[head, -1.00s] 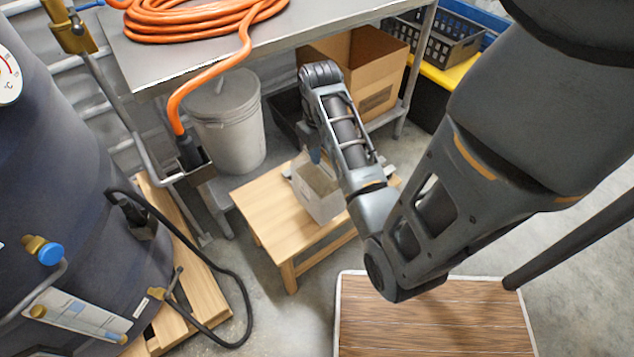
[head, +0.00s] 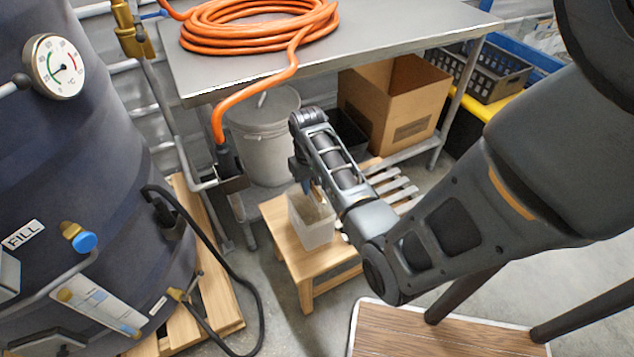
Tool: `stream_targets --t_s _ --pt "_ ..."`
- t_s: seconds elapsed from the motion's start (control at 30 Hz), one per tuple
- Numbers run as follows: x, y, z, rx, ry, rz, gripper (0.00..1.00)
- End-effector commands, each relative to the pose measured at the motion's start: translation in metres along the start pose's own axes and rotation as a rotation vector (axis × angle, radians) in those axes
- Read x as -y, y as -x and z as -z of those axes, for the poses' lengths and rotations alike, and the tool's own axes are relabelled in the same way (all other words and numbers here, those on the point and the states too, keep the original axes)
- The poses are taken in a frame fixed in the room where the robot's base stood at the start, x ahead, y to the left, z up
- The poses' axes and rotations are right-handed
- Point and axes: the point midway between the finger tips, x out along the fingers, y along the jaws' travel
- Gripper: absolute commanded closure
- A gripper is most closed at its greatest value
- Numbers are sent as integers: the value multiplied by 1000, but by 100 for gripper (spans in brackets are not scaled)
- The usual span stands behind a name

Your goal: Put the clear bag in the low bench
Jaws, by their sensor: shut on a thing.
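The clear bag (head: 312,228) is a pale, see-through, box-shaped bag, upright with its open top facing up. In the head view it appears over the top of the low bench (head: 285,235), a small light-wood bench on the floor. I cannot tell whether its base touches the bench top. My gripper (head: 307,186) points down at the bag's upper rim and is shut on it. The fingertips are small in view and partly hidden by my arm, which also covers part of the bench's right side.
A steel table (head: 350,35) holds a coiled orange hose (head: 260,28).

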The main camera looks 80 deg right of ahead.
Motion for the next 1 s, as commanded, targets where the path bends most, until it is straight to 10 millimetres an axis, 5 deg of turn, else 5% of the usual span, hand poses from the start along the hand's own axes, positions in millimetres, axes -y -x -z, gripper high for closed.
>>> stream_targets --t_s 0.3,0.77,0.8,1.0 --pt "0 -32 1 -2 -1 0 100" --pt "0 -39 1 -4 0 0 100" --pt "0 -40 -1 0 0 0 81" --pt "0 -40 -1 1 0 0 62"
